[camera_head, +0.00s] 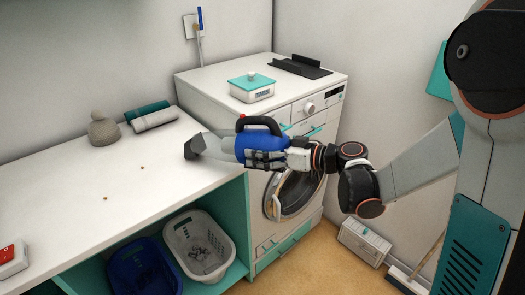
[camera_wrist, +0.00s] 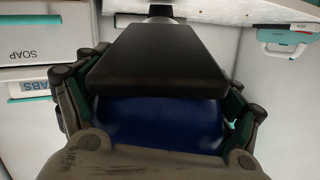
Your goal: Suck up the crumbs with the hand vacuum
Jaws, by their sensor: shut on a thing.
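The hand vacuum (camera_head: 262,136) has a blue body, a black handle, a red button and a grey nozzle. My gripper (camera_head: 266,158) is shut on it and holds it in front of the washing machine, with the nozzle pointing left over the right end of the counter. In the wrist view the vacuum's blue body (camera_wrist: 160,125) and black handle fill the space between the fingers. Small brown crumbs lie on the white countertop (camera_head: 75,195): one crumb (camera_head: 142,168) near the middle and another crumb (camera_head: 105,198) closer to the front edge. Any crumbs behind the nozzle are hidden.
A grey stone-like object (camera_head: 103,132) and rolled towels (camera_head: 152,117) stand at the counter's back. A red and white box (camera_head: 12,258) is at the front left. Baskets sit on the shelf below. The washing machine (camera_head: 300,88) carries a teal-lidded box (camera_head: 251,87).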

